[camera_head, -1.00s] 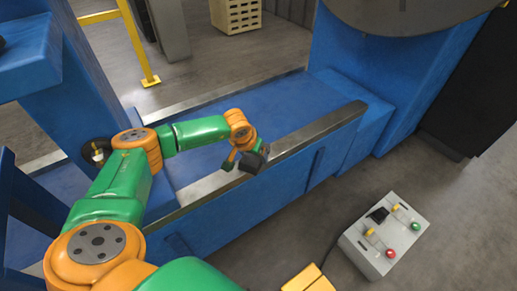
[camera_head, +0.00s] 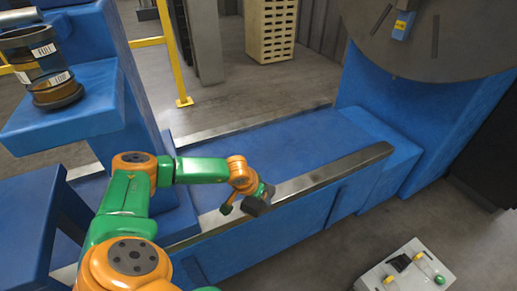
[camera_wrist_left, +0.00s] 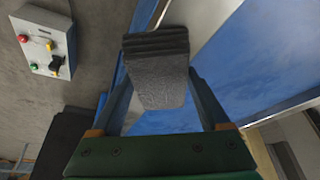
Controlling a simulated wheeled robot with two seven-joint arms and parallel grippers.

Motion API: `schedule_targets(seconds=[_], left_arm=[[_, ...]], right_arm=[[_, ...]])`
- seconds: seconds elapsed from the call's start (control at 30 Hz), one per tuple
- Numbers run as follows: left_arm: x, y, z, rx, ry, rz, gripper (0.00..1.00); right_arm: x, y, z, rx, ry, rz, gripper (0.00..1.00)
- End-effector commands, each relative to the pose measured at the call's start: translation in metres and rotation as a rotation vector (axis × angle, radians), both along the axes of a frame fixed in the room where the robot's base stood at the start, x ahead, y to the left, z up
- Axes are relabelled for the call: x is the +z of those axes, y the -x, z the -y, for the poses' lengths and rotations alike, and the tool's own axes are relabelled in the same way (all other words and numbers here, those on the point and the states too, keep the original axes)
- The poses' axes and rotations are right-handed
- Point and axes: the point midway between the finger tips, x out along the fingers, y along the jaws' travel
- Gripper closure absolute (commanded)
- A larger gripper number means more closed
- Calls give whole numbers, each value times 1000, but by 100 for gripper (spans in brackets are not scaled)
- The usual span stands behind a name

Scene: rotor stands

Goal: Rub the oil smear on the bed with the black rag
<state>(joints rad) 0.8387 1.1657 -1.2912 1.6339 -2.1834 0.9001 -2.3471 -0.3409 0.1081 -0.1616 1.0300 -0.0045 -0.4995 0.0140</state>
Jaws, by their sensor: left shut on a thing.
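The black rag (camera_head: 258,205) is a folded dark pad held in my left gripper (camera_head: 246,201), at the near metal rail of the blue bed (camera_head: 285,150). In the left wrist view the rag (camera_wrist_left: 157,75) sits between the two fingers of the gripper (camera_wrist_left: 160,95), which are shut on it. Blue bed surface and a pale metal rail (camera_wrist_left: 207,22) show beyond it. Whether the rag touches the rail or hangs just above it, I cannot tell. I cannot make out the oil smear in either view. My right gripper is not in view.
A dark round faceplate (camera_head: 430,35) stands at the right end of the bed. Jars with labels (camera_head: 50,65) stand on a blue ledge at left. A control box (camera_head: 405,268) is on the floor at lower right. A crate (camera_head: 271,28) and yellow railing (camera_head: 172,55) are behind.

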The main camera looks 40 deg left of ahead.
Motion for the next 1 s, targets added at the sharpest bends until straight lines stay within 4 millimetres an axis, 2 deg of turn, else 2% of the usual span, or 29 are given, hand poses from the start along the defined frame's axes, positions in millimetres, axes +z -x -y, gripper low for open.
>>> schedule_targets(seconds=[0.13, 0.5, 0.8, 1.0], left_arm=[[12, -1, 0, 0, 1, 1, 84], [63, -1, 1, -1, 0, 2, 84], [62, -1, 0, -1, 0, 2, 84], [86, -1, 0, 0, 0, 3, 84]], right_arm=[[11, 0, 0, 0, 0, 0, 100], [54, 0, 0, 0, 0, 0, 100], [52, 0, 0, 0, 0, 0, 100], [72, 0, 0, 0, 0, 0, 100]])
